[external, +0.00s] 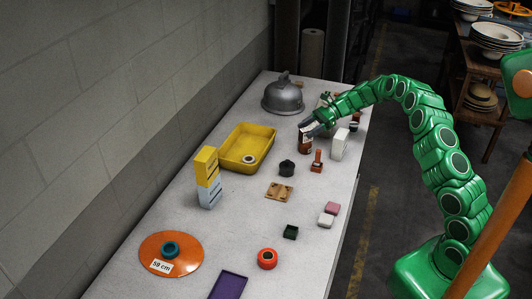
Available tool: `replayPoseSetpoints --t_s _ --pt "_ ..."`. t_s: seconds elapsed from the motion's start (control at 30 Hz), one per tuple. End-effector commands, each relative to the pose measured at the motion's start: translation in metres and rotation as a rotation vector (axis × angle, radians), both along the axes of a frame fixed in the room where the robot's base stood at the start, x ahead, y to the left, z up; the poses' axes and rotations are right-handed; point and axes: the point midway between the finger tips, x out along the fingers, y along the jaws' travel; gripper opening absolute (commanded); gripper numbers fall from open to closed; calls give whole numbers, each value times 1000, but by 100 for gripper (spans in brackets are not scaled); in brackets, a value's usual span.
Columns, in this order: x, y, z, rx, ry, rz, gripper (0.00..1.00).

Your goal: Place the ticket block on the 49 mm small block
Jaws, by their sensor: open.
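I cannot tell for sure which pieces are the ticket block and the 49 mm small block; no such marking is readable. A small pink block (332,208) lies near the table's right edge, close to a small white block (325,221). Farther left, a yellow block (206,163) stands on a pale blue block (209,194), both with dark marks. My gripper (308,128) is open at the far right part of the table, at the top of a brown bottle (305,144). Whether its fingers touch the bottle is unclear.
A white box (340,145) and a red stamp-like piece (316,163) stand close to my gripper. A yellow tray (235,157), metal dome (283,97), wooden board (279,191), green box (290,232) and orange disc (152,256) occupy the table (225,232).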

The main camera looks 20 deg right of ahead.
Motion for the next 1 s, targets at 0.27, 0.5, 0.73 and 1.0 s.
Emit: replayPoseSetpoints --t_s 0.27,0.5,0.73,1.0 --pt "1 -48 19 -1 -3 -4 63" --pt "1 -83 34 -1 -2 -3 63" --pt "1 -100 42 -1 -3 -1 63" --pt "-3 -98 47 -3 -10 10 63"
